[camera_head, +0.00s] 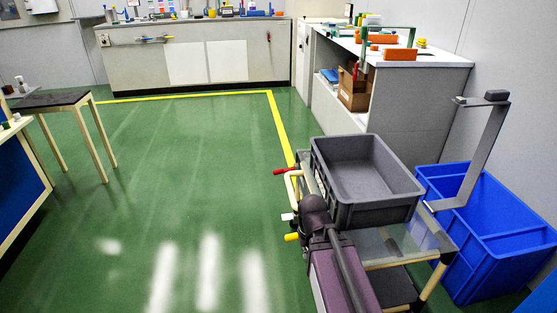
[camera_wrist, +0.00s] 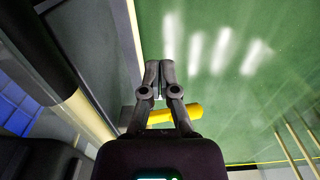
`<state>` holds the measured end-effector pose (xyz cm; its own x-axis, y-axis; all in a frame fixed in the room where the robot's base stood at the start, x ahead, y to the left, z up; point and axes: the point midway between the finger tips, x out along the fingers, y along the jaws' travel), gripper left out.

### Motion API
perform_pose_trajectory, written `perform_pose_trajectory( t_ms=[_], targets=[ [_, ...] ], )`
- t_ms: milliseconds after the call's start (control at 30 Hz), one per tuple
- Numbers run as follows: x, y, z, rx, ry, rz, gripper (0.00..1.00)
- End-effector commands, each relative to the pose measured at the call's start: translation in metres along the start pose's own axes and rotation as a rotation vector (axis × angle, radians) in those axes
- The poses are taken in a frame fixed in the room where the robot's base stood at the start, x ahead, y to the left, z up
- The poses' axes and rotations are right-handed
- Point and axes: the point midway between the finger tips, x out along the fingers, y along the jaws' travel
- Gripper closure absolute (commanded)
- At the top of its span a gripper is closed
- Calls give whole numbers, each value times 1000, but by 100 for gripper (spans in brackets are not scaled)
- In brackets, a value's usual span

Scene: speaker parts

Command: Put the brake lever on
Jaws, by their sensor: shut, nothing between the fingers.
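In the wrist view my gripper (camera_wrist: 160,78) is shut and empty, its two fingers side by side and pointing away over the cart's edge. A yellow bar (camera_wrist: 187,112) lies across behind the fingers, partly hidden by them; I cannot tell whether they touch it. In the head view a red-tipped lever (camera_head: 282,171) sticks out to the left from the cart's (camera_head: 403,243) far end. A yellow grip (camera_head: 291,237) sticks out nearer, beside my arm. I cannot tell which one is the brake lever. My gripper is not clear in the head view.
A grey bin (camera_head: 375,211) sits on the cart, right of my arm. A large blue crate (camera_head: 490,243) and a grey upright bar (camera_head: 480,153) stand to the right. A stool (camera_head: 60,100) is at the left. The green floor between is clear.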

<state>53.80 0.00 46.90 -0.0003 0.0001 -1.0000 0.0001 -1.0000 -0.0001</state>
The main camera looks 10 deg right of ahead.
Motion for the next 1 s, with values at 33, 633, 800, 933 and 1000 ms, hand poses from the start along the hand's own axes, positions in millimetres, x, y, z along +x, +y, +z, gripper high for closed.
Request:
perform_pose_trajectory(
  t_ms=[33, 633, 800, 933, 1000],
  targets=[
    [-21, 0, 0, 0, 0, 0, 100],
    [-66, 0, 0, 0, 0, 0, 100],
    [-65, 0, 0, 0, 0, 0, 100],
    [-65, 0, 0, 0, 0, 0, 100],
    [-65, 0, 0, 0, 0, 0, 100]
  ],
)
